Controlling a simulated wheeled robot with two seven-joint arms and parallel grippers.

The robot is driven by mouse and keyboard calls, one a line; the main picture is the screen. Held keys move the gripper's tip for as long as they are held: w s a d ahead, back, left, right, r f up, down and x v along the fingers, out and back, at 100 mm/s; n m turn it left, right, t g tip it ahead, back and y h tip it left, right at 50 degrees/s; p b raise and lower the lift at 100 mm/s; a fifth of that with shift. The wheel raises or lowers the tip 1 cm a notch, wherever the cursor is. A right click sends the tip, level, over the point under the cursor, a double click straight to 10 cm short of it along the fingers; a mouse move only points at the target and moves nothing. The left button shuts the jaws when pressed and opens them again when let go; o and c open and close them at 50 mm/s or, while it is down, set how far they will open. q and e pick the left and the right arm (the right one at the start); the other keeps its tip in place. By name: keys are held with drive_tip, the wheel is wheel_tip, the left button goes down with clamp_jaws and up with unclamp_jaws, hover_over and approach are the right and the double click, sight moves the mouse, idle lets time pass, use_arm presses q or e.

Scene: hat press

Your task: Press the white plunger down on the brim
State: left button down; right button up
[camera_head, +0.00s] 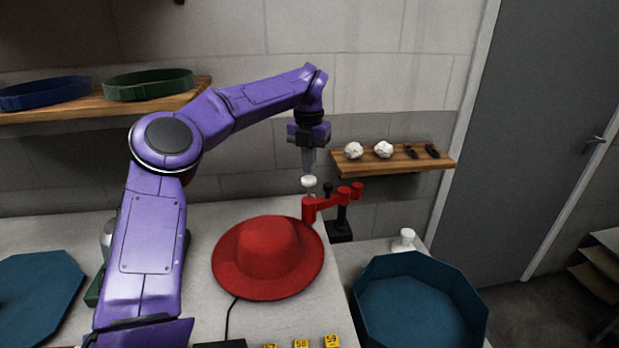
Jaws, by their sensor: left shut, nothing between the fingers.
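The white plunger (309,181) is a small round cap at the top of a red press arm (330,201) on a black stand (340,230). The press stands at the right rear of the hat. The red hat (267,250) lies crown up on the light table, and its brim (290,288) spreads around it, with the plunger end by its far right edge. My left gripper (309,172) is shut and empty, pointing down just above the plunger. Whether its tips touch the cap I cannot tell. My right gripper does not show.
A blue octagonal tub (368,315) stands at the front right, with a white knob (404,238) behind it. A wall shelf (365,163) with white crumpled balls is behind the press. Yellow number tags (301,343) lie at the front edge. A teal piece (38,290) lies at left.

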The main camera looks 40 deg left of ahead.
sight(309, 178)
use_arm(q)
drive_tip(key=shift+f, duration=0.2)
drive_tip(key=shift+f+b, duration=2.15)
drive_tip(key=shift+f, duration=0.65)
drive_tip(key=shift+s+f, duration=0.1)
drive_tip(key=shift+f, duration=0.15)
wheel_tip(309, 178, up, 12)
drive_tip(key=p, duration=1)
drive_tip(key=shift+f+p, duration=0.25)
drive_tip(key=shift+p, duration=0.15)
drive_tip(key=shift+f, duration=0.1)
